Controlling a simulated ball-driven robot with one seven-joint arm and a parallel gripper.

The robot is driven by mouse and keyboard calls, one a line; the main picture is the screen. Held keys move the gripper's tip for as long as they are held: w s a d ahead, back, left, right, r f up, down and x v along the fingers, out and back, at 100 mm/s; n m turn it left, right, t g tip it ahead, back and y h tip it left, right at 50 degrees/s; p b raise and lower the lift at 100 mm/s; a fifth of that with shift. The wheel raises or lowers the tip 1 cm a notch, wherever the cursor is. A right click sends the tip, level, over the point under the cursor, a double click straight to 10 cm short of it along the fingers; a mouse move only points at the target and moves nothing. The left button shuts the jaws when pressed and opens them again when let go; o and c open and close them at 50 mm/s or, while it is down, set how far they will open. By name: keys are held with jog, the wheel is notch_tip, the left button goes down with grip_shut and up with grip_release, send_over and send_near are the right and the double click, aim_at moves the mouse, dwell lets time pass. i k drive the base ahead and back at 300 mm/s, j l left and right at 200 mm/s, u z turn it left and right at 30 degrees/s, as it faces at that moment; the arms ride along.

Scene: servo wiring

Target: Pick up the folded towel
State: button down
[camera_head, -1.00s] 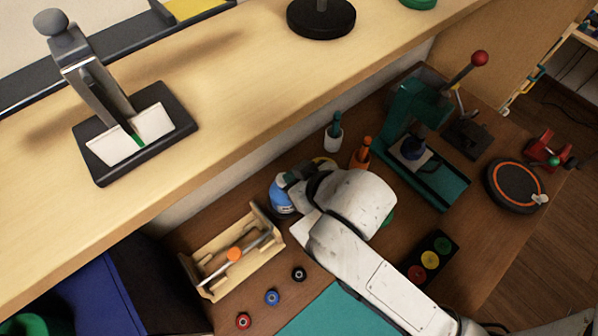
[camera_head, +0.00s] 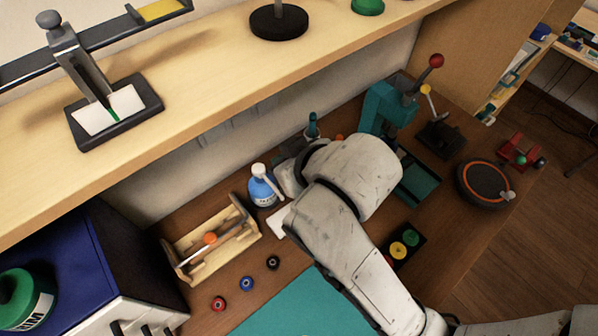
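I cannot make out a folded towel for certain. A small flat pale piece (camera_head: 280,222) shows on the brown bench at the left edge of my arm, and most of it is hidden; I cannot tell whether it is the towel. My gripper (camera_head: 289,178) is at the far end of my white arm, right of a blue spray bottle with a white top. Its fingers are hidden or too small to read, so I see neither its opening nor anything held.
The blue bottle (camera_head: 263,188) stands close to my gripper. A wooden tray (camera_head: 184,262) is left of it, with several small coloured rings in front. A teal press (camera_head: 385,110) and a round black-orange disc (camera_head: 484,182) are right. A teal mat (camera_head: 290,312) lies in front.

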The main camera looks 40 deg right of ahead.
aim_at(275, 222)
jog(key=k, duration=1)
